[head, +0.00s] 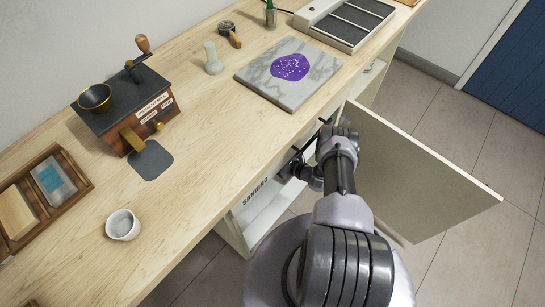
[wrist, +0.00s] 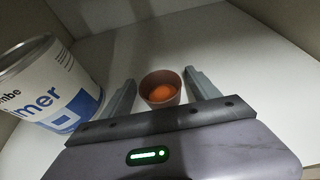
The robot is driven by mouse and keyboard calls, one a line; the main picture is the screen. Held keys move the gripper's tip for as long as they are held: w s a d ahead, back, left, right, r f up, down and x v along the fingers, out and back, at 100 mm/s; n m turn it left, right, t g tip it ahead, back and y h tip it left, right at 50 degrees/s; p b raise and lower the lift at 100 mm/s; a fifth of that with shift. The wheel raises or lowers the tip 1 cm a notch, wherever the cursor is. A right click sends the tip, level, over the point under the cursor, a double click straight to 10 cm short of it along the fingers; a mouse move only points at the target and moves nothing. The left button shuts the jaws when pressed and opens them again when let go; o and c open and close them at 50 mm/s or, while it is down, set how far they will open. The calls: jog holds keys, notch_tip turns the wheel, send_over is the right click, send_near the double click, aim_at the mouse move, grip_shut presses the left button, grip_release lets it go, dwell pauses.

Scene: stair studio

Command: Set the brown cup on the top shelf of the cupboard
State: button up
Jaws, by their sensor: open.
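The brown cup (wrist: 161,103) stands upright on a white surface in the wrist view, with something orange inside it. My gripper (wrist: 161,84) is open, with one finger on either side of the cup and a visible gap to each. In the head view my arm reaches into the cupboard (head: 232,238) under the bench, and the bench and arm hide the cup and fingertips there. I cannot tell which shelf the cup stands on.
A white and blue tin (wrist: 40,85) stands close to the left finger. The cupboard door (head: 420,180) is swung open right of my arm. The bench above holds a pigment mill (head: 130,105), a marble slab (head: 275,95) and a white cup (head: 122,226).

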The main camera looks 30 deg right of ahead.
jog(key=shift+r, duration=0.2)
jog(key=p+v, duration=0.4)
jog(key=v, duration=0.7)
jog(key=shift+d+r+p, duration=0.1)
jog(key=shift+r+p, duration=0.05)
jog(key=shift+p, duration=0.2)
jog(key=shift+s+d, duration=0.1)
jog(key=shift+s, duration=0.3)
